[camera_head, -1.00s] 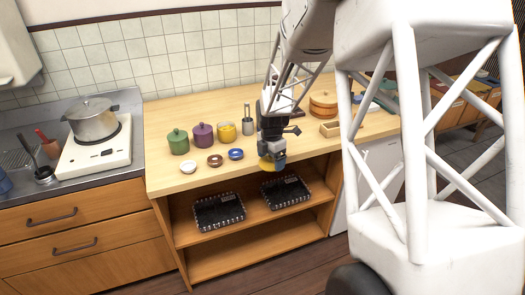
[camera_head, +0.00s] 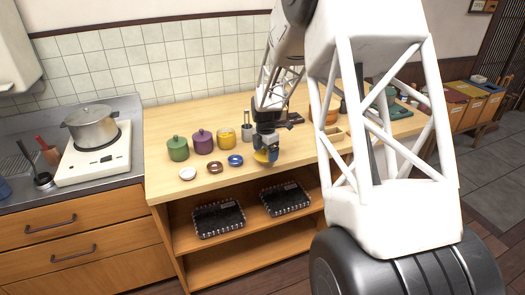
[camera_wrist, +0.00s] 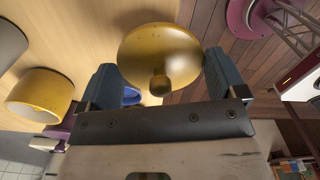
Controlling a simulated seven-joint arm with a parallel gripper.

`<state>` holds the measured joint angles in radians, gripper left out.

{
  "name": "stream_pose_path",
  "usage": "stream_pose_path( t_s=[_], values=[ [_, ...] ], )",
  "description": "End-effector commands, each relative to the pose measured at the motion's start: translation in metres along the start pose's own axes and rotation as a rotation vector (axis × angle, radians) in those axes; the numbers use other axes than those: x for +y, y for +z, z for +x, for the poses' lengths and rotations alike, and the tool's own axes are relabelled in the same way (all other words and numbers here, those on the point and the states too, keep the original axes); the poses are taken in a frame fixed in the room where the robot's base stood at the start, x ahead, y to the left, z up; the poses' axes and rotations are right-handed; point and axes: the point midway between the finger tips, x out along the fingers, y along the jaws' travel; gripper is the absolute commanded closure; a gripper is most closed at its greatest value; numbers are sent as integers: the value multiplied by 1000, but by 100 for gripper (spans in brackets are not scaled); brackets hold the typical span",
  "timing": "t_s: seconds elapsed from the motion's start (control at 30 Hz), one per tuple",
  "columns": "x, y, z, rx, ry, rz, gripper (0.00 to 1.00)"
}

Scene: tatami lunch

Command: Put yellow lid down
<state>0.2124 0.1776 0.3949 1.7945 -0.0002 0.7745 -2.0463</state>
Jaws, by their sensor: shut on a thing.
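My gripper (camera_head: 267,156) is shut on the yellow lid (camera_head: 261,156), holding it near the counter's front edge, right of the blue ring-shaped piece (camera_head: 235,160). In the wrist view the round lid (camera_wrist: 160,55) sits between the two blue fingertips, its knob facing the camera. The open yellow pot (camera_head: 226,136) stands on the counter, up and left of my gripper; it also shows at the left of the wrist view (camera_wrist: 40,95). I cannot tell the exact gap between lid and counter.
A green pot (camera_head: 177,148) and a purple pot (camera_head: 202,142) stand left of the yellow one. A white round piece (camera_head: 187,173) and a brown ring (camera_head: 214,167) lie before them. A grey utensil holder (camera_head: 247,132) stands behind my gripper. Black trays (camera_head: 219,218) are on the shelf below.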

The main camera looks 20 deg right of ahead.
Motion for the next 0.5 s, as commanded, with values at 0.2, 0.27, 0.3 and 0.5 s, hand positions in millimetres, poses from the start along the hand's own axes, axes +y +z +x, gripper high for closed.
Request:
stream_pose_path(
  t_s=[0.2,0.27,0.3,0.5],
  values=[
    [27,14,4,0,-1,0,34],
    [34,17,4,0,-1,0,34],
    [39,20,4,0,0,0,34],
    [54,27,5,0,1,0,34]
  ],
)
